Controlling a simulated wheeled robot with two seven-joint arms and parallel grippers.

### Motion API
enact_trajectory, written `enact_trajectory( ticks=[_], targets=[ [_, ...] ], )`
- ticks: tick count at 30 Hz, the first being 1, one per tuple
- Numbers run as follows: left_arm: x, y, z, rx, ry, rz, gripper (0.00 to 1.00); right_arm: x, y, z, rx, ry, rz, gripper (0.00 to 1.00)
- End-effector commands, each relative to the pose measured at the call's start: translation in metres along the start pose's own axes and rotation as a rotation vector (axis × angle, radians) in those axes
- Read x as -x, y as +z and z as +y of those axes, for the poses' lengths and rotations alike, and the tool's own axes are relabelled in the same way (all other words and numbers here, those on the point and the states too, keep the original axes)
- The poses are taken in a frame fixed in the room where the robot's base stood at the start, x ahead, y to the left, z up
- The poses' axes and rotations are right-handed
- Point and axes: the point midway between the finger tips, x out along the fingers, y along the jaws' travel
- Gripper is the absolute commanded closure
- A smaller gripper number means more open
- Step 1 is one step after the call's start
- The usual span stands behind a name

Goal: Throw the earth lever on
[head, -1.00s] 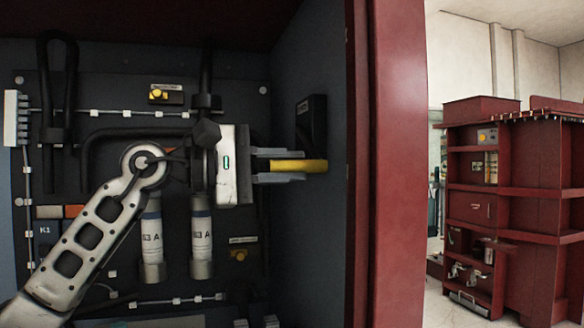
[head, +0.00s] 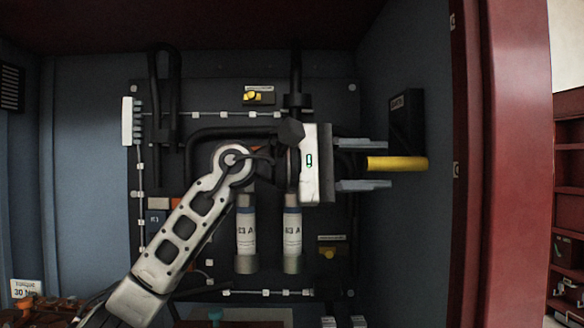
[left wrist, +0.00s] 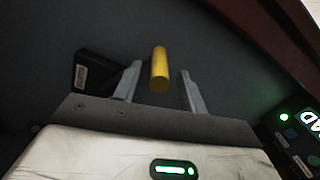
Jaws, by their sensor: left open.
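The earth lever shows as a yellow handle (head: 400,163) on the cabinet's right side wall, below a black labelled box (head: 407,115). It lies level in the head view. My left gripper (head: 389,164) points right at it, its two grey fingers open above and below the handle's near end. In the left wrist view, the yellow handle (left wrist: 160,66) stands between the spread fingers of my left gripper (left wrist: 161,74), with a visible gap on each side. The handle's mount on the wall is not clear. My right gripper is not in view.
The cabinet back holds black cables, fuse cylinders (head: 292,235) and small yellow knobs (head: 252,96). The red door post (head: 505,160) stands right of the lever. A green-lit panel (left wrist: 298,140) shows at the wrist view's right edge.

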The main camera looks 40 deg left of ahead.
Motion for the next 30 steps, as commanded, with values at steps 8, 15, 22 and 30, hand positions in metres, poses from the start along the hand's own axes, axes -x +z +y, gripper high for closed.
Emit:
enact_trajectory(
  ticks=[8,15,22,30],
  targets=[
    [0.068,-0.002,-0.003,0.001,-0.001,0.008,0.59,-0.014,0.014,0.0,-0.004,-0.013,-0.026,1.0],
    [0.117,-0.001,-0.003,0.0,-0.001,0.005,0.59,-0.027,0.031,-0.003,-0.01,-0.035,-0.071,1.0],
    [0.137,-0.001,-0.001,0.002,-0.002,0.002,0.59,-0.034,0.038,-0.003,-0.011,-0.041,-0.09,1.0],
    [0.139,0.0,-0.001,0.001,-0.002,0.002,0.59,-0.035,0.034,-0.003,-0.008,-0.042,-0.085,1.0]
  ],
)
